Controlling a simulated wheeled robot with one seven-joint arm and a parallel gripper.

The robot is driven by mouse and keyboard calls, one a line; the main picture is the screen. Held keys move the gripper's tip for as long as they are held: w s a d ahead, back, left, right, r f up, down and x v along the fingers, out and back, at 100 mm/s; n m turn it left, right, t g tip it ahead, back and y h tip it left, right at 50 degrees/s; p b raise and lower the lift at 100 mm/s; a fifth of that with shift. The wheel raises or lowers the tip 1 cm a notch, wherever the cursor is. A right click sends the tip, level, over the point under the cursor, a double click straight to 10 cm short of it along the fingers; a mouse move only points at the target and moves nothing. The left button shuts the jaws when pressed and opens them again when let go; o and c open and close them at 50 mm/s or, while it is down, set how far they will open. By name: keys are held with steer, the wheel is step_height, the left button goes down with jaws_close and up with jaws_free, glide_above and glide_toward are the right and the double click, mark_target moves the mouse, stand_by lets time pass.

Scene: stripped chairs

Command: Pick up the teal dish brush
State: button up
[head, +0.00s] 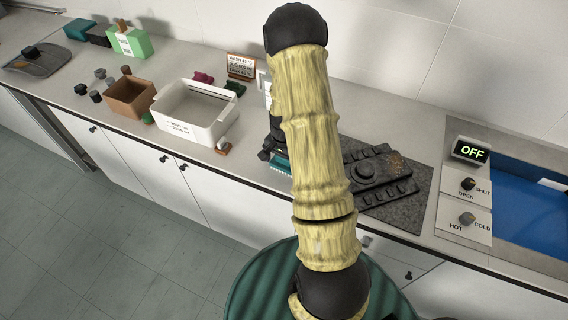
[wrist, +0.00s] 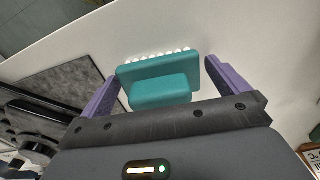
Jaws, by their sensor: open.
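The teal dish brush (wrist: 160,82) lies on the pale counter in the wrist view, its row of white bristles toward the top of the picture. My gripper (wrist: 160,72) is open, with one purple finger on each side of the brush. The left finger is close to the brush, and I cannot tell if it touches. In the head view a small teal part of the brush (head: 281,163) shows beside my arm near the counter's front edge. My arm hides most of the gripper and the rest of the brush there.
A dark grey slab with a black fixture (head: 410,210) lies right of my arm. A white bin (head: 190,128) and a brown box (head: 112,112) stand to the left. A blue basin (head: 525,205) is at the right. The counter's front edge is near the brush.

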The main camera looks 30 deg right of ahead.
steer(key=shift+c, duration=0.2)
steer(key=c, duration=0.9)
steer(key=shift+r, duration=0.1)
step_height(320, 180, up, 10)
steer(key=shift+f+b, duration=0.1)
steer(key=shift+b, duration=1.1)
